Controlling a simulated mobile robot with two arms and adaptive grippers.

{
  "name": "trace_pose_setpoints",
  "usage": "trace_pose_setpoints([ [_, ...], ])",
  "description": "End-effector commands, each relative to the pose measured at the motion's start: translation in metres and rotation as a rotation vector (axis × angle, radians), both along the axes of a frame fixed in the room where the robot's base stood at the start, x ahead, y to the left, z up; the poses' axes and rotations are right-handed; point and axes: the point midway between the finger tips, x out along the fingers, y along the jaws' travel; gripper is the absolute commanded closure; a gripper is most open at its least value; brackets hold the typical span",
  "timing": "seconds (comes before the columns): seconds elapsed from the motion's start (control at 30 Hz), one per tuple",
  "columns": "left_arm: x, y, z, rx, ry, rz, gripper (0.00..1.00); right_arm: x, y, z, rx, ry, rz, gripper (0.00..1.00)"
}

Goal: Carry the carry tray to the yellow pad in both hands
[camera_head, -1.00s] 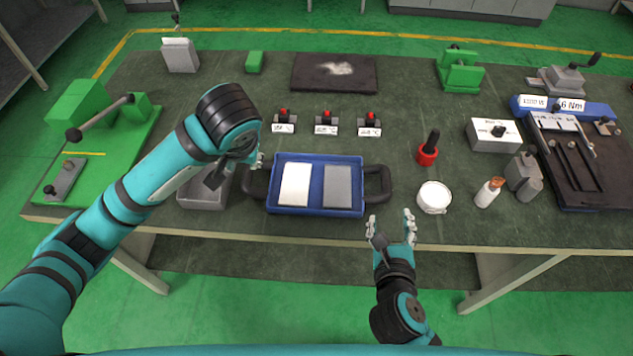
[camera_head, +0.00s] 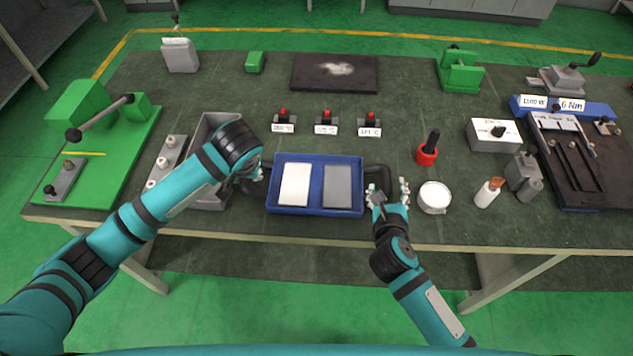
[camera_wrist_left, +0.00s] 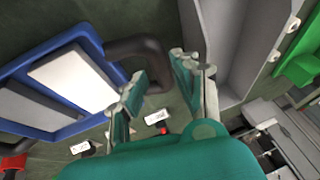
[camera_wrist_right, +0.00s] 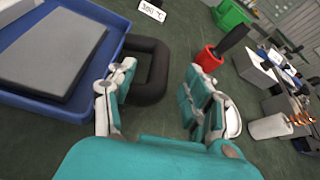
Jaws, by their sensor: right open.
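The carry tray (camera_head: 316,212) is a blue tray with black loop handles, flat on the dark bench. It holds a white plate (camera_head: 295,184) and a grey plate (camera_head: 338,187). My left gripper (camera_head: 254,175) is at the left handle, mostly hidden by the arm in the head view. In the left wrist view its fingers (camera_wrist_left: 158,88) are apart, close to the left handle (camera_wrist_left: 138,48). My right gripper (camera_head: 388,195) is open beside the right handle. In the right wrist view that handle (camera_wrist_right: 152,70) is near the left finger. No yellow pad shows.
A white cup (camera_head: 434,197) stands just right of my right gripper, with a red holder (camera_head: 428,152) behind it. A grey bin (camera_head: 208,198) lies beside my left gripper. Small labelled switches (camera_head: 326,123) sit behind the tray. The bench's front edge is close.

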Motion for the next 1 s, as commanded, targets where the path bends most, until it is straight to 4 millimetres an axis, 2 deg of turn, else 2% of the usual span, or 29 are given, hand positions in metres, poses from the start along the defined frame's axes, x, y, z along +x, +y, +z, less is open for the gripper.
trace_pose_setpoints([
  [0.1,0.008,0.004,-0.021,0.002,0.004,0.002,0.70,0.021,-0.003,-0.008,-0.003,-0.002,-0.001,0.49],
  [0.3,0.018,0.007,-0.043,0.001,0.002,0.000,0.70,0.044,-0.006,-0.017,-0.001,-0.001,0.001,0.49],
  [0.5,0.022,0.009,-0.051,0.000,0.000,-0.001,0.70,0.051,-0.007,-0.021,0.000,-0.001,0.000,0.49],
  [0.73,0.022,0.008,-0.051,0.000,0.000,-0.001,0.70,0.052,-0.007,-0.021,0.000,-0.001,0.000,0.49],
  [0.77,0.022,0.008,-0.051,0.000,0.000,-0.001,0.71,0.052,-0.007,-0.021,0.000,-0.001,0.000,0.50],
  [1.0,0.022,0.008,-0.051,-0.001,0.000,-0.001,1.00,0.051,-0.007,-0.021,0.000,-0.001,0.000,0.81],
])
